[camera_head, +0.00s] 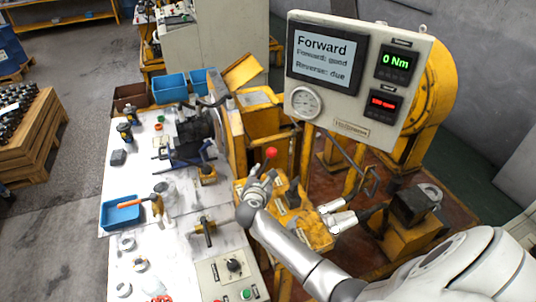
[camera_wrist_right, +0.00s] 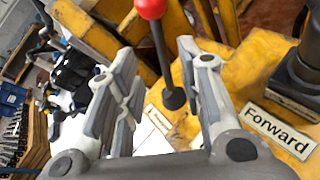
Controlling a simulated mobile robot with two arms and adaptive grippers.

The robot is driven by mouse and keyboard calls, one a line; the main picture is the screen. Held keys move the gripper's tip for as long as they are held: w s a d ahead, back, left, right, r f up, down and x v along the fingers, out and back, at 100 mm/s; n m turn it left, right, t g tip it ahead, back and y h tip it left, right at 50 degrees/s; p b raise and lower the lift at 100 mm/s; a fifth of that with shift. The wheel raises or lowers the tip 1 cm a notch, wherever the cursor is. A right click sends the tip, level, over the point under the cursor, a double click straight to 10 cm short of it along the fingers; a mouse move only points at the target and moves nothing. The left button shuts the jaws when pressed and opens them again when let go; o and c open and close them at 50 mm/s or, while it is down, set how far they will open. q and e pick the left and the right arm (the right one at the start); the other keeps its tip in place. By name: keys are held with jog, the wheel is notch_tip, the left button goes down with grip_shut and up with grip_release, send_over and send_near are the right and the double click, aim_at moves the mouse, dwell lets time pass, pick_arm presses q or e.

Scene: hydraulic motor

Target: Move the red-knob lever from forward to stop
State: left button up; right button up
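The lever's red knob (camera_head: 271,152) stands above the yellow valve block (camera_head: 310,228) in the head view. In the right wrist view the red knob (camera_wrist_right: 151,8) tops a dark rod (camera_wrist_right: 161,50) that slants down to a dark round foot. My right gripper (camera_head: 259,184) is at the lever, just below the knob in the head view. Its two fingers (camera_wrist_right: 160,80) are open, with the rod in the gap between them in the picture; I see no clear contact. A "Forward" label (camera_wrist_right: 278,128) lies right of the lever foot. My left gripper is out of view.
A panel (camera_head: 360,75) shows "Forward", "Forward: good", "Reverse: due" and 0 Nm. A dark block (camera_wrist_right: 300,75) stands right of the lever. The white bench (camera_head: 135,190) at left holds tools and a blue tray (camera_head: 108,212). A button box (camera_head: 232,277) sits at its front.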

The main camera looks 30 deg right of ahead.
aim_at(266, 164)
jog(key=shift+w+d+f, duration=0.2)
jog(key=shift+w+d, duration=0.05)
jog(key=shift+w, duration=0.1)
jog(key=shift+w+d, duration=0.15)
jog(key=shift+d, duration=0.05)
jog(key=x, duration=0.2)
jog(key=shift+w+d, duration=0.25)
jog(key=shift+w, duration=0.05)
jog(key=x, duration=0.4)
jog(key=shift+w+d+f+b, duration=0.15)
jog(key=shift+f+b, duration=0.1)
jog(key=shift+b, duration=0.05)
jog(key=shift+w+d, duration=0.15)
jog(key=shift+w, duration=0.05)
jog(key=shift+w+d+f, duration=0.2)
jog(key=shift+w+d, duration=0.1)
jog(key=shift+w, duration=0.05)
jog(key=shift+w+d+f, duration=0.1)
jog(key=shift+d, duration=0.05)
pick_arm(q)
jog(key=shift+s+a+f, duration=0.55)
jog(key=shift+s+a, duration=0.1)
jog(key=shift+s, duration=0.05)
pick_arm(e)
grip_shut()
